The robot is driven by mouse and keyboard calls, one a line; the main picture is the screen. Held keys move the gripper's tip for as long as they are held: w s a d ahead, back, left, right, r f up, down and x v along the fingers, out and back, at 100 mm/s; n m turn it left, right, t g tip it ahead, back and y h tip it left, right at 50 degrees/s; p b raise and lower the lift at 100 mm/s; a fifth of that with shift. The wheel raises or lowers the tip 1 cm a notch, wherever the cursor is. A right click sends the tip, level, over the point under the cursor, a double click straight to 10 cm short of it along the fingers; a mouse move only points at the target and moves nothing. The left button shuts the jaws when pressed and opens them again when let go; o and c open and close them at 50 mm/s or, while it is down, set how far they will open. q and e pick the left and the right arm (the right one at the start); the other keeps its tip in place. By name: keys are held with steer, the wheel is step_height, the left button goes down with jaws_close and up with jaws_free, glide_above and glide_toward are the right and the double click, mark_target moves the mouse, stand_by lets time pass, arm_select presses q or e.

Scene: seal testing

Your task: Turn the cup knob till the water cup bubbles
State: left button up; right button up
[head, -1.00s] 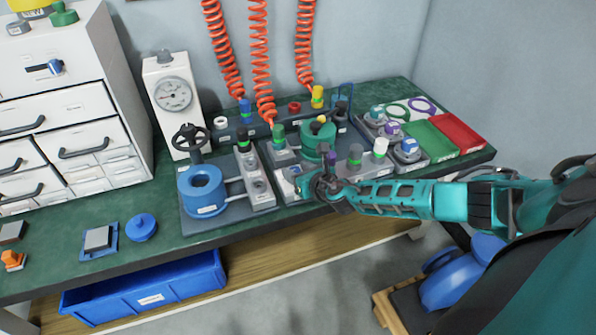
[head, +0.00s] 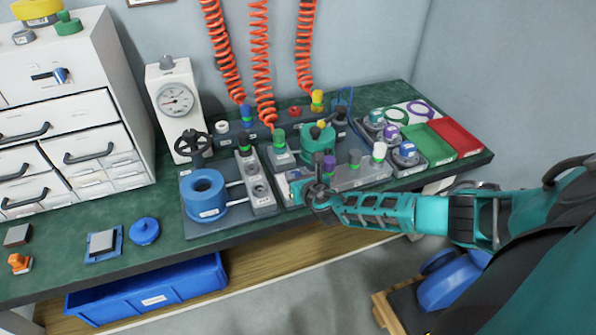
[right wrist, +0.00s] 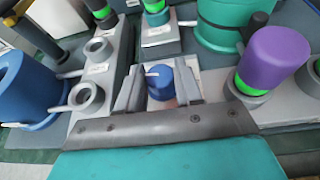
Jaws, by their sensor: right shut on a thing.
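A small blue knob (right wrist: 160,84) with a white pointer sits on a pale block in the right wrist view. My right gripper (right wrist: 159,88) has its two grey fingers on either side of the knob and is shut on it. In the head view my right gripper (head: 306,188) is at the front edge of the grey valve block and hides most of the knob. The teal vessel (head: 316,141) stands just behind it. I cannot make out the water cup or any bubbles. My left gripper is not in view.
A purple-capped valve (right wrist: 272,58) stands close right of the right gripper. The blue ring-shaped vessel (head: 203,190) and a row of grey ports (right wrist: 88,97) are on the left. Orange coiled hoses (head: 262,60) hang behind.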

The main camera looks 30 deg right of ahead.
steer(key=shift+a+r+m+g+h+p, duration=0.1)
steer(key=shift+a+m+g+h+p, duration=0.15)
steer(key=shift+m+h, duration=0.25)
steer(key=shift+a+r+m+g+h+p, duration=0.1)
steer(key=shift+m+g+h+p, duration=0.05)
steer(key=shift+m+h+p, duration=0.3)
steer(key=shift+w+f+m+g+h, duration=0.15)
steer(key=shift+m+g+h, duration=0.25)
steer(key=shift+m+h, duration=0.5)
steer(key=shift+a+f+m+g+h, duration=0.1)
steer(key=shift+m+g+h, duration=0.7)
steer(key=shift+h, duration=0.25)
steer(key=shift+w+f+m+g+h+b, duration=0.1)
steer(key=shift+m+g+h+b, duration=0.4)
steer(key=shift+m, duration=0.35)
steer(key=shift+m+g+h+b, duration=0.5)
steer(key=shift+m+g+h, duration=0.1)
steer(key=shift+h, duration=0.1)
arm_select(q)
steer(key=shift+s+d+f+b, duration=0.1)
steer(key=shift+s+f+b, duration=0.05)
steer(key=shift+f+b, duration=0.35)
arm_select(e)
steer(key=shift+w+m+g+h, duration=0.1)
steer(key=shift+m+g+h, duration=0.3)
steer(key=shift+m+g, duration=0.3)
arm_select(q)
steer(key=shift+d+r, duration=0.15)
arm_select(e)
steer(key=shift+r, duration=0.2)
